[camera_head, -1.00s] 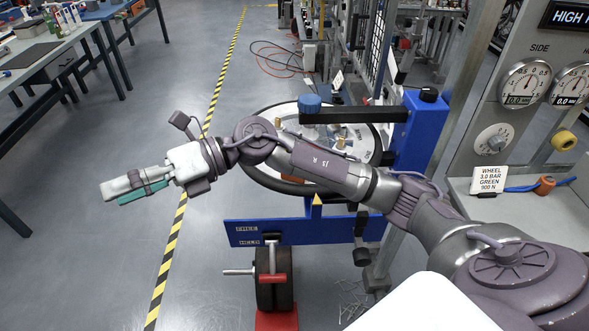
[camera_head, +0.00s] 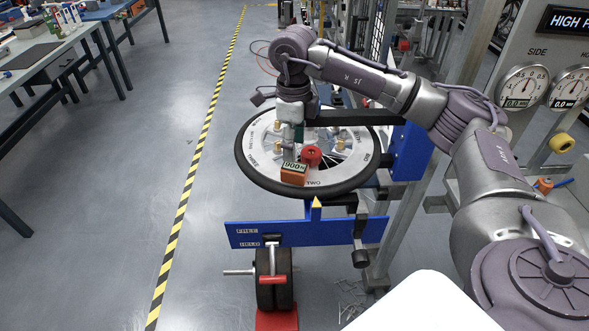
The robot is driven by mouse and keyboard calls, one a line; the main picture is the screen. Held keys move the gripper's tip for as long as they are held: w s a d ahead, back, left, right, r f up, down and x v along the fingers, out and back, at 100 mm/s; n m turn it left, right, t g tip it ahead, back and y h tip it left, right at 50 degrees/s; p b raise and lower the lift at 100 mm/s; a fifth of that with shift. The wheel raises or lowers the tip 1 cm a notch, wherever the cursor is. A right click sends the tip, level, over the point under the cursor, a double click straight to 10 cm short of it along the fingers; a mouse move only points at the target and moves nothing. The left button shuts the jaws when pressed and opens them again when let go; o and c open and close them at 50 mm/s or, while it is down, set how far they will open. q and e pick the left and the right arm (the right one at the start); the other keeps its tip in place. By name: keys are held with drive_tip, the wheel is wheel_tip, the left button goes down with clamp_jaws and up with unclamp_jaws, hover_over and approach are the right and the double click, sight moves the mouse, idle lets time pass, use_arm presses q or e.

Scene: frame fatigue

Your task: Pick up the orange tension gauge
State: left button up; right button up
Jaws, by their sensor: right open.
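The orange tension gauge (camera_head: 293,178) is a small box with a lit display that seems to read 900 N. It is at the near part of the spoked wheel (camera_head: 250,178), which lies flat in the stand. My right gripper (camera_head: 290,149) points down just above and behind the gauge, with its fingers seen from the side. It is open, and the gap between the fingers is hard to see. I cannot tell whether the fingers touch the gauge. My left gripper is not in view.
A red knob (camera_head: 311,155) sits at the wheel's hub, close beside my gripper. The blue stand (camera_head: 408,150) rises at the wheel's right. A gauge panel (camera_head: 520,115) stands far right, with another small orange object (camera_head: 543,186) below it.

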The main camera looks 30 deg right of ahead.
sight(294, 166)
drive_tip(key=shift+f, duration=0.95)
drive_tip(key=shift+f+p, duration=0.55)
wheel_tip(294, 166, down, 4)
drive_tip(key=shift+d+r+p, duration=0.1)
drive_tip(key=shift+r+p, duration=0.05)
drive_tip(key=shift+p, duration=0.7)
drive_tip(key=shift+f, duration=0.4)
drive_tip(key=c, duration=1.1)
drive_tip(key=shift+r, duration=0.15)
